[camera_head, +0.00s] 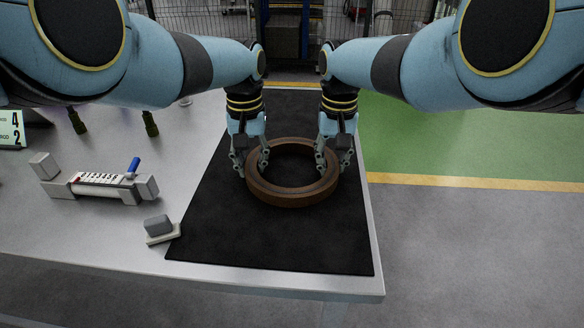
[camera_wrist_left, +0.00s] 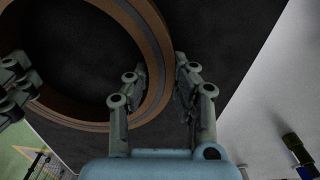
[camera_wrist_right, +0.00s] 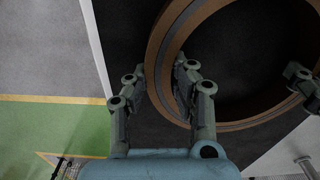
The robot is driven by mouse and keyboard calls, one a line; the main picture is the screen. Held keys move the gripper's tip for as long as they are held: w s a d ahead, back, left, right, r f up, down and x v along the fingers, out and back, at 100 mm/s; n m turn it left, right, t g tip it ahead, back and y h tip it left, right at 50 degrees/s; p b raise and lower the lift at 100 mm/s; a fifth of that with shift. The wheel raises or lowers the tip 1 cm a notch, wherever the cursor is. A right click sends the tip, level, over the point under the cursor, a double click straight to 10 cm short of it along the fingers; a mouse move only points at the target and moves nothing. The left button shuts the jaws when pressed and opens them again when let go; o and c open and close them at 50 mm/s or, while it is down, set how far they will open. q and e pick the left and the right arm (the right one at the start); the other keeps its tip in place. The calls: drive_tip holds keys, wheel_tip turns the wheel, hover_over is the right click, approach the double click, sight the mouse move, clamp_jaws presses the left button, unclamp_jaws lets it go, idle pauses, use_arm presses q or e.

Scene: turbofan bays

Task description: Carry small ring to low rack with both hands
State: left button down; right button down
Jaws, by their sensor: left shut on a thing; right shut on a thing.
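The small ring (camera_head: 292,194) is brown with a dark groove along its top face. It is at the black mat (camera_head: 260,239) on the table; I cannot tell if it is slightly raised. My left gripper (camera_head: 251,166) is shut on the ring's left wall, one finger inside and one outside. My right gripper (camera_head: 333,163) is shut on its right wall in the same way. The ring's rim shows between the fingers in the left wrist view (camera_wrist_left: 157,62) and the right wrist view (camera_wrist_right: 163,62). No low rack can be made out.
On the grey table (camera_head: 90,226) left of the mat stand a numbered gauge with a blue lever (camera_head: 105,183), a small grey block on a pale base (camera_head: 159,228), green-handled items (camera_head: 150,123) and a number sign (camera_head: 11,129). Green floor (camera_head: 440,145) lies open to the right.

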drive_tip(key=shift+r, duration=0.1)
